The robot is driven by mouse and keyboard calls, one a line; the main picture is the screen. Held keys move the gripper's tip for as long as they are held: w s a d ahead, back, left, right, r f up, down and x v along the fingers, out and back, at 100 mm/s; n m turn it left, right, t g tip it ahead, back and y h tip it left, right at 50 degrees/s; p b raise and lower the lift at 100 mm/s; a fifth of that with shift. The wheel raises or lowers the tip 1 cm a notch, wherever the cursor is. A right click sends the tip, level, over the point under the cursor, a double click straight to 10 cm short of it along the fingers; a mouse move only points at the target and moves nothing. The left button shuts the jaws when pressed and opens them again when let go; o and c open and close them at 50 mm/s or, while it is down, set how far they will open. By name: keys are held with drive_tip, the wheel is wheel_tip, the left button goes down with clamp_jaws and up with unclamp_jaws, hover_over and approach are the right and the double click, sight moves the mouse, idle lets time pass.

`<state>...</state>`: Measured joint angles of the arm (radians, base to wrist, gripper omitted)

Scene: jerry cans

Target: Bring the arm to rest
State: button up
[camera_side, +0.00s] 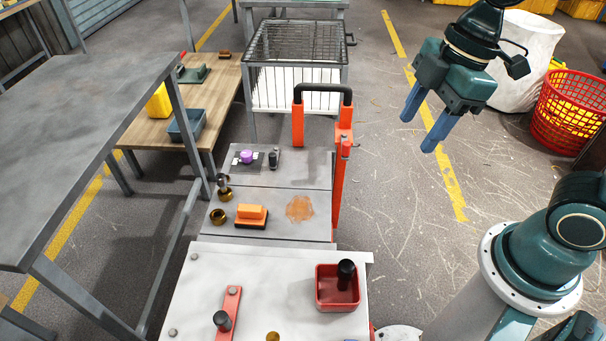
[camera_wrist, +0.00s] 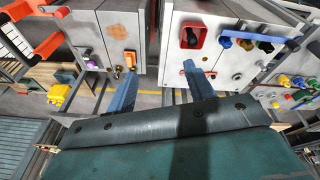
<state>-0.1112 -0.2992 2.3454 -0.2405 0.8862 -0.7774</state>
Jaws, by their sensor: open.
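My gripper (camera_side: 422,126) is in the upper right of the side view, raised over open floor to the right of the orange-handled cart. Its two blue fingers point down and are spread apart, with nothing between them. In the wrist view my gripper (camera_wrist: 164,82) also shows both fingers apart and empty. The work surfaces lie some way beyond the fingertips, and the gripper touches nothing.
A white panel holds a red tray (camera_side: 336,304) with a black knob-like piece. The grey cart panel bears an orange block (camera_side: 252,214) and a purple piece (camera_side: 247,157). A red basket (camera_side: 572,112) stands right. Floor under the gripper is clear.

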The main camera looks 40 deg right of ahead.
drive_tip(key=s+d+r+m+t+h, duration=0.2)
drive_tip(key=s+d+m, duration=0.4)
drive_tip(key=m, duration=0.6)
drive_tip(key=shift+s+d+r+m+t, duration=0.15)
drive_tip(key=shift+d+r+m+t, duration=0.15)
drive_tip(key=shift+d+r+t, duration=0.4)
